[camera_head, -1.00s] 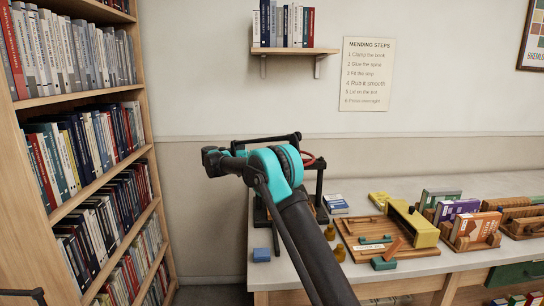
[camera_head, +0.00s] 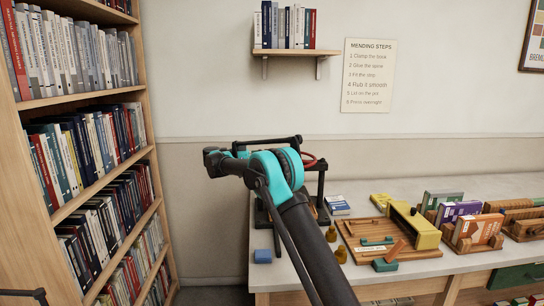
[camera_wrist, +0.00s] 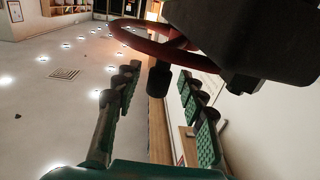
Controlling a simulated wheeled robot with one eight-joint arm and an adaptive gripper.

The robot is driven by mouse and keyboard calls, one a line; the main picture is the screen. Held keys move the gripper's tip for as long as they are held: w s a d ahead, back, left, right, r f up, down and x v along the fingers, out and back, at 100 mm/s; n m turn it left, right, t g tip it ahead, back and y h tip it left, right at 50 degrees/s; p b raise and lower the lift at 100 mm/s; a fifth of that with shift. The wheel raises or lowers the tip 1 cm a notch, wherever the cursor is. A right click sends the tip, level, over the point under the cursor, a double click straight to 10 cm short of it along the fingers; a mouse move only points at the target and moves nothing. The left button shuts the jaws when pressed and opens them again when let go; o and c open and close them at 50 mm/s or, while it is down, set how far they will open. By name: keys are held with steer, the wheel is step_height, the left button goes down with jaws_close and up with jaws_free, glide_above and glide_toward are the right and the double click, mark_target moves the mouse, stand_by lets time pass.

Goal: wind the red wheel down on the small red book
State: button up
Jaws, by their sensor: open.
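The red wheel (camera_wrist: 150,42) fills the upper middle of the wrist view, with a dark post or knob (camera_wrist: 158,78) hanging below its rim. My gripper (camera_wrist: 160,92) is open, its green-padded fingers apart on either side of that dark piece. I cannot tell whether a finger touches it. In the head view only a bit of the red wheel (camera_head: 309,161) shows behind my arm, within the dark press frame (camera_head: 321,178). My fingers are hidden there. The small red book cannot be made out in either view; my arm covers most of the press.
The bench (camera_head: 408,274) carries a wooden tray (camera_head: 350,241), a yellow block (camera_head: 415,225), brass-coloured pieces and book stands to the right of my arm. A bookcase (camera_head: 95,168) stands at left; the wall is behind.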

step_height(320, 180, up, 10)
stand_by(0.5)
steer(key=w+d+r+n+t+y, duration=0.35)
steer(key=r+t, duration=0.25)
steer(key=t, duration=0.3)
steer(key=w+d+r+n+t+y, duration=0.3)
steer(key=w+r+n+t, duration=0.15)
steer(key=t, duration=0.35)
steer(key=s+f+n+g+y, duration=0.5)
steer(key=s+f+n+y, duration=0.8)
steer(key=s+f, duration=0.9)
steer(key=s+d+f+m+g, duration=0.1)
steer(key=s+d+f+g, duration=0.2)
steer(key=s+f, duration=0.5)
steer(key=s+d+f+m+g+h, duration=0.1)
steer(key=s+d+f+g, duration=0.3)
steer(key=s+f, duration=0.5)
steer(key=s+d+f+m+g, duration=0.2)
steer(key=s+d+f, duration=0.3)
steer(key=s+f, duration=0.4)
steer(key=s+g, duration=0.1)
steer(key=s, duration=0.5)
steer(key=shift+s+d+f+m+h, duration=0.15)
steer(key=shift+s+f+m+h, duration=0.15)
steer(key=shift+s+h, duration=0.1)
steer(key=shift+r, duration=0.1)
